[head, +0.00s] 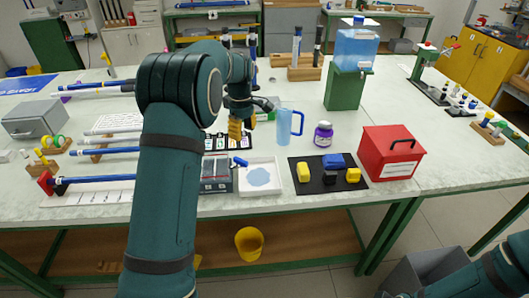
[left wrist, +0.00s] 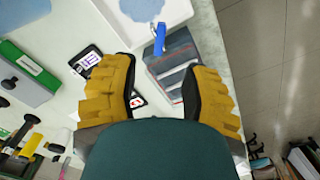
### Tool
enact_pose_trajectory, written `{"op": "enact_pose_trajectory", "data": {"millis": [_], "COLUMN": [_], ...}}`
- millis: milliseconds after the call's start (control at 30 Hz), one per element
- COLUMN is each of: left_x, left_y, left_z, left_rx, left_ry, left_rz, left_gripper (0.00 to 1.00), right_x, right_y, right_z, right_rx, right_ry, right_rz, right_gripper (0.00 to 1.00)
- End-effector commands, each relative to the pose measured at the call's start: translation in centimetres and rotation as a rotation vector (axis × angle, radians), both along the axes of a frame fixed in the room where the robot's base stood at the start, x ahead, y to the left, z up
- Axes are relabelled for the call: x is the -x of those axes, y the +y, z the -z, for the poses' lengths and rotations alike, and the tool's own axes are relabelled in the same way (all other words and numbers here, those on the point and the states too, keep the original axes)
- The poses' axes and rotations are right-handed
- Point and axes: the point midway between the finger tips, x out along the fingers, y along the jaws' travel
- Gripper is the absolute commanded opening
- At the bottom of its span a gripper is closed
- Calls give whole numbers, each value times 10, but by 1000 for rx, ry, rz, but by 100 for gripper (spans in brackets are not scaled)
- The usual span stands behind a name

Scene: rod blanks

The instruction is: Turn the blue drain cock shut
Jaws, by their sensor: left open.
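The blue drain cock (head: 240,161) is a small blue handle at the right edge of a grey box (head: 216,185), pointing toward a white tray (head: 276,188) with a pale blue puddle. In the left wrist view the cock (left wrist: 160,38) stands beyond my fingertips, beside the box (left wrist: 178,66) and near the tray (left wrist: 136,22). My left gripper (head: 236,130) has yellow fingers; it is behind and above the box, apart from the cock. In the left wrist view its fingers (left wrist: 163,82) are wide apart and empty. My right arm shows at lower right; its gripper is out of view.
A blue tank (head: 356,50) stands on a green stand (head: 345,90). Blue rods lie left.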

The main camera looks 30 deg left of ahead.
Motion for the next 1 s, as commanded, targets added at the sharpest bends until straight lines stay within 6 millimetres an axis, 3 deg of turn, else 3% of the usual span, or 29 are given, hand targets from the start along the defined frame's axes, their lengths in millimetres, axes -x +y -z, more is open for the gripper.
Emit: {"op": "enact_pose_trajectory", "data": {"millis": [167,700,1000], "left_x": [1,1,1], "left_y": [2,2,1], "left_z": [9,109,134], "left_rx": [-2,-1,-1], "left_ry": [5,5,3], "left_rz": [-12,-10,-9], "left_gripper": [46,46,46], "right_x": [1,6,5], "right_y": [0,1,1], "right_z": [3,22,25], "right_rx": [0,-3,-3], "right_ry": [2,12,10], "right_rz": [-2,-10,-10], "right_gripper": [47,47,47]}}
